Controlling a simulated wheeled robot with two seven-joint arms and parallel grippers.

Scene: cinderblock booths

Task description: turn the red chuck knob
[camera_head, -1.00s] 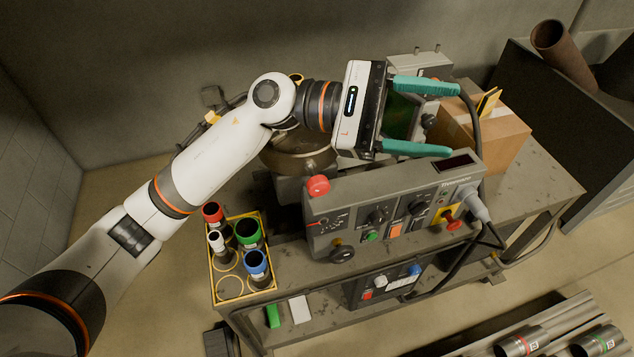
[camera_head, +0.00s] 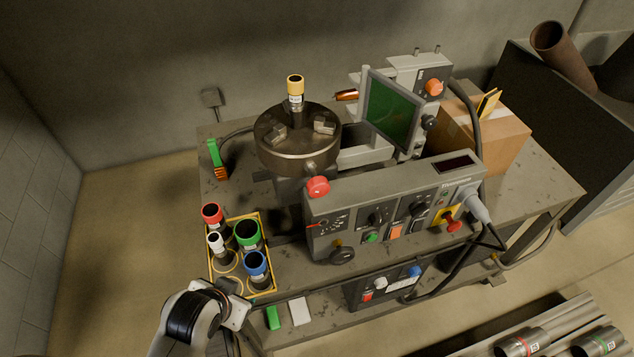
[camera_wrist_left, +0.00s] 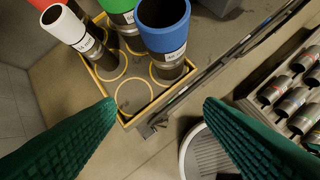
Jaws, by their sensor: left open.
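A red round knob (camera_head: 318,187) sits at the upper left corner of the grey control panel (camera_head: 335,207), just in front of the dark round chuck (camera_head: 285,155). The chuck has grey jaws, and a yellow-topped tube (camera_head: 295,92) stands upright on it. An orange-red knob (camera_head: 434,87) is on the rear unit, and another red knob (camera_head: 453,225) is on a yellow plate on the panel. My left gripper (camera_wrist_left: 158,101) is open and empty, teal fingers apart near the front corner of the tube rack. In the head view its fingers are mostly hidden. My right gripper is not in view.
A green-handled brush (camera_head: 214,155) lies at the bench's left. A green screen (camera_head: 390,110), cardboard box (camera_head: 510,135) and grey plug with black cables (camera_head: 475,205) are further right.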

